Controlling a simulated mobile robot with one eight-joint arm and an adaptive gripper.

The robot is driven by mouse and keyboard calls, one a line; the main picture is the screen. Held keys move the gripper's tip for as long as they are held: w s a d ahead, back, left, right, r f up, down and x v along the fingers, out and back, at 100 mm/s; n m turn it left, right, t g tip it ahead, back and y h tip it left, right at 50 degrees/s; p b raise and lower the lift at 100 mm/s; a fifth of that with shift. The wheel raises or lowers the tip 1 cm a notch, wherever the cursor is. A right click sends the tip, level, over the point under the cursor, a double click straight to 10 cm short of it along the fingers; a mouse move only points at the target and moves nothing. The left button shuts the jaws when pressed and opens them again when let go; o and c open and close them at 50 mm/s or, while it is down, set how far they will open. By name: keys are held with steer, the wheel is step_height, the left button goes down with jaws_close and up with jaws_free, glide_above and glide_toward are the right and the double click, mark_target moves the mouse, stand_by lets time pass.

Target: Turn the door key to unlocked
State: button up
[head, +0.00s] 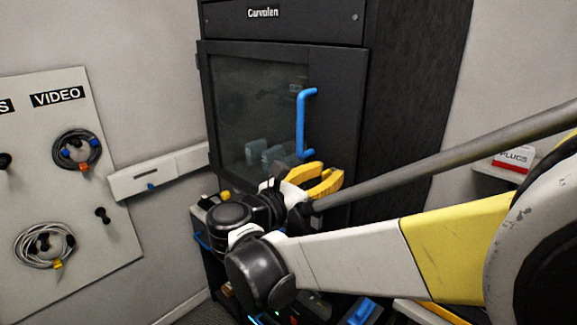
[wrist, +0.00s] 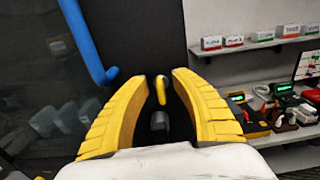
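My gripper (head: 322,180) has yellow fingers and is in front of the dark cabinet door (head: 335,120), below and right of its blue handle (head: 300,125). In the wrist view my gripper (wrist: 158,82) is open, with a clear gap between the fingertips. A small yellow piece, which looks like the door key (wrist: 161,89), shows in that gap and no finger visibly touches it. A dark grey cylinder (wrist: 159,122) shows just below it. The key is hidden in the head view. I cannot tell its turn position.
The blue handle (wrist: 88,42) runs close to the left finger in the wrist view. A shelf with small labelled boxes (wrist: 235,41) and a bench with several devices (wrist: 285,100) are at right. Cable coils hang on a white board (head: 85,205) at left.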

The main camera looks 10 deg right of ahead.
jaws_close()
steer(key=shift+m, duration=0.3)
steer(key=m, duration=0.4)
steer(key=shift+s+d, duration=0.1)
steer(key=shift+s, duration=0.05)
steer(key=m, duration=0.5)
steer(key=shift+s+f+b, duration=0.1)
steer(key=shift+f+b, duration=0.05)
steer(key=shift+b, duration=0.15)
steer(key=m, duration=0.4)
steer(key=shift+d+f, duration=0.1)
steer(key=shift+f+m+b, duration=0.15)
steer(key=shift+m+b, duration=0.15)
steer(key=shift+m, duration=1.8)
